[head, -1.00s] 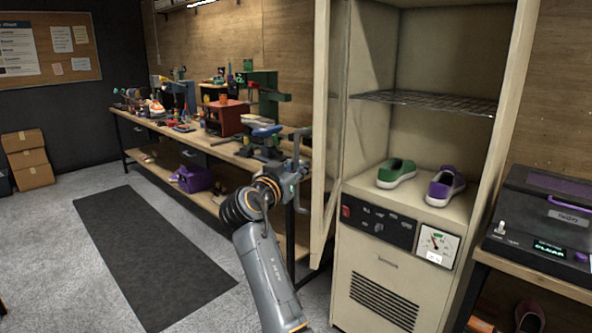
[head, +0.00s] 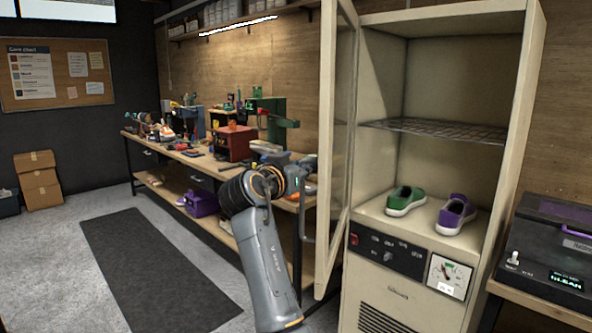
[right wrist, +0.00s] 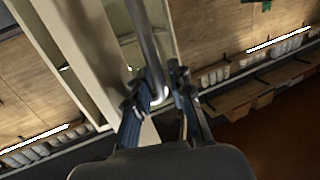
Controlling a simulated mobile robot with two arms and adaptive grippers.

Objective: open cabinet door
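The tall cream cabinet (head: 510,180) stands right of centre in the head view. Its framed door (head: 335,150) is swung wide open to the left, and the interior is exposed. The door's grey bar handle (head: 307,215) is on the door's outer side; it also shows in the right wrist view (right wrist: 146,45). My right gripper (right wrist: 160,85) is at the handle, with its fingers apart on either side of the bar's end; whether they touch it is unclear. In the head view the right gripper (head: 297,172) is partly hidden by its own wrist. My left gripper is out of view.
A green shoe (head: 405,201) and a purple shoe (head: 455,214) sit inside the cabinet below a wire shelf (head: 450,128). A cluttered workbench (head: 170,150) is behind the door. A dark machine (head: 550,240) stands at right. The dark floor mat (head: 150,270) is clear.

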